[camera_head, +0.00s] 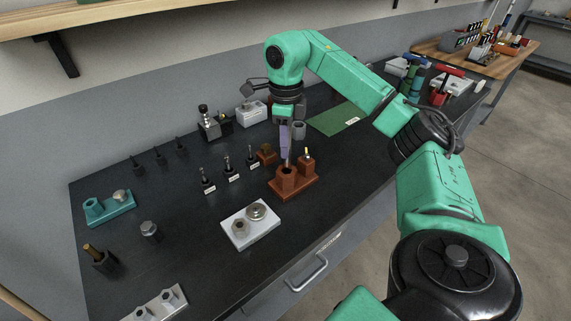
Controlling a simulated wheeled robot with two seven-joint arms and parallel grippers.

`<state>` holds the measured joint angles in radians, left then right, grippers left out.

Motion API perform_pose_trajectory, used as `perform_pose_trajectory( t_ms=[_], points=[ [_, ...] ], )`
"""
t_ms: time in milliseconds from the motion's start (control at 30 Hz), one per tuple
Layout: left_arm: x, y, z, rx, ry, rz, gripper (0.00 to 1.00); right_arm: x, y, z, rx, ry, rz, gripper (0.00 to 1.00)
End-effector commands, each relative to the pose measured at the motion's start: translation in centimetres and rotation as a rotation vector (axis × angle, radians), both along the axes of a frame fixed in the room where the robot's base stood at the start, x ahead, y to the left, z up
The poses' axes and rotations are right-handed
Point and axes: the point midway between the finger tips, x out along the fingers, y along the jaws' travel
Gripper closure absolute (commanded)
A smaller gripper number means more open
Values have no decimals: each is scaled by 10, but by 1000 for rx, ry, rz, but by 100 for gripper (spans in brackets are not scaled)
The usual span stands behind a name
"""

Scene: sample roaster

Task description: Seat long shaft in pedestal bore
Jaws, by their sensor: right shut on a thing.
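A red-brown pedestal block (293,187) stands on the black bench near the middle. It has two upright posts, and a bore shows dark in the top of the left post. A short piece with a brass-coloured tip (307,153) stands at the right post. My right gripper (285,152) points down over the left post and is shut on a thin shaft (287,160). The shaft is mostly hidden by the fingers. Its lower end is at or just above the left bore; I cannot tell whether it is inside. My left gripper is not in view.
A white plate with round metal parts (233,232) lies in front left of the pedestal. Several labelled dark pins (227,165) stand left of it, with a small brown block (266,152) close behind. A green mat (337,121) lies behind right. The bench's front edge is close.

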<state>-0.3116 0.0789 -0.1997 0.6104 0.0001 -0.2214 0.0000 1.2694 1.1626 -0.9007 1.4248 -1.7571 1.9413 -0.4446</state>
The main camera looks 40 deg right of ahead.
Motion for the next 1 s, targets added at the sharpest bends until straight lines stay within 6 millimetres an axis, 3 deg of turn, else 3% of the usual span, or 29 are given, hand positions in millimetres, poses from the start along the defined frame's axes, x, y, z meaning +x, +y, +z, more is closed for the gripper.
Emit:
perform_pose_trajectory(
  t_ms=[167,333,533,567,633,1000],
  points=[
    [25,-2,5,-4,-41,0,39,-1,0,-20,0,3,0,100],
    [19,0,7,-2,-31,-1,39,-2,1,-51,1,6,1,100],
    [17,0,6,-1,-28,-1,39,-1,1,-54,1,1,1,100],
    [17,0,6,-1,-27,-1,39,-1,0,-55,1,2,1,70],
    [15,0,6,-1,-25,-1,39,-1,0,-54,0,1,1,44],
    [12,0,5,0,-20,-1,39,0,0,-49,1,-3,1,44]
  ],
)
